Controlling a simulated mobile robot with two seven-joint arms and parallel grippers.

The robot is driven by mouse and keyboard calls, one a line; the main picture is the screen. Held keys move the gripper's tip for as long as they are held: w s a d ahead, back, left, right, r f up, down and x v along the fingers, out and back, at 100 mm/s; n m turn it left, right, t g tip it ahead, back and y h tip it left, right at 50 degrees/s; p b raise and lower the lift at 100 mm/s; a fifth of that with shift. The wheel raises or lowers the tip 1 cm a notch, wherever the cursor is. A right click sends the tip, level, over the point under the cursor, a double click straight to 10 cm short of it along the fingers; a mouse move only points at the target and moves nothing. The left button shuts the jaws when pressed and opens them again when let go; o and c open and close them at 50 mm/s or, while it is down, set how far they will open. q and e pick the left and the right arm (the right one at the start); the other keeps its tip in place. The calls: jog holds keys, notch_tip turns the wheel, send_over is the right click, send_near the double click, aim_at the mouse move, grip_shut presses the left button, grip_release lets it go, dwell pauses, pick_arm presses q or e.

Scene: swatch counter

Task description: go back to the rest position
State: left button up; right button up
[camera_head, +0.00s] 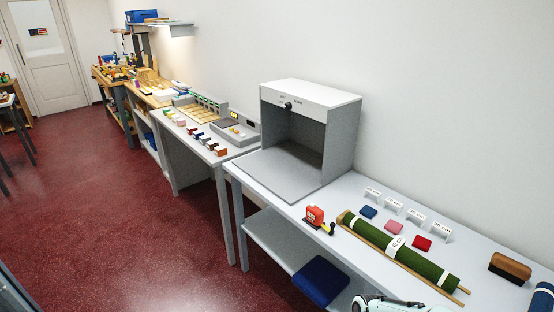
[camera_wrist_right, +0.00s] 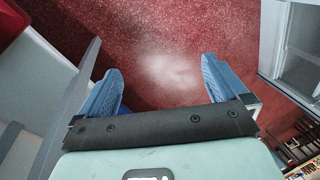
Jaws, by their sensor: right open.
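My right gripper (camera_wrist_right: 162,75) shows in the right wrist view, with its two blue fingers spread wide apart. Nothing is between them; only the speckled red floor (camera_wrist_right: 165,110) shows beyond. In the head view, a pale green-white part of my arm shows at the bottom edge, close to the front of the counter, and its fingers are out of the picture. My left gripper is not in view.
The grey counter (camera_head: 268,208) holds a light booth (camera_head: 335,140), a red-orange tool (camera_head: 314,215), a green fabric roll (camera_head: 370,232), small swatches with label stands and a brown block (camera_head: 510,267). A blue cushion (camera_head: 320,284) sits below. Open red floor (camera_head: 110,220) lies left.

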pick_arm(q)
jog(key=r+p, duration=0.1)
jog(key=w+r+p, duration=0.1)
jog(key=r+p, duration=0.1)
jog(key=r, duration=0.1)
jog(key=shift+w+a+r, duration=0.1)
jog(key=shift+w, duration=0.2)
pick_arm(e)
jog(key=s+a+f+m, duration=0.1)
jog(key=s+f+m, duration=0.2)
jog(key=s+f, duration=0.2)
jog(key=s+a+f+m, duration=0.1)
jog(key=s+f+m, duration=0.2)
jog(key=s, duration=0.8)
jog(key=s+a+f+m+y, duration=0.1)
jog(key=s+a+f+m, duration=0.1)
jog(key=s+f, duration=0.5)
jog(key=shift+s+m, duration=0.4)
jog(key=shift+s, duration=0.45)
jog(key=shift+f, duration=0.1)
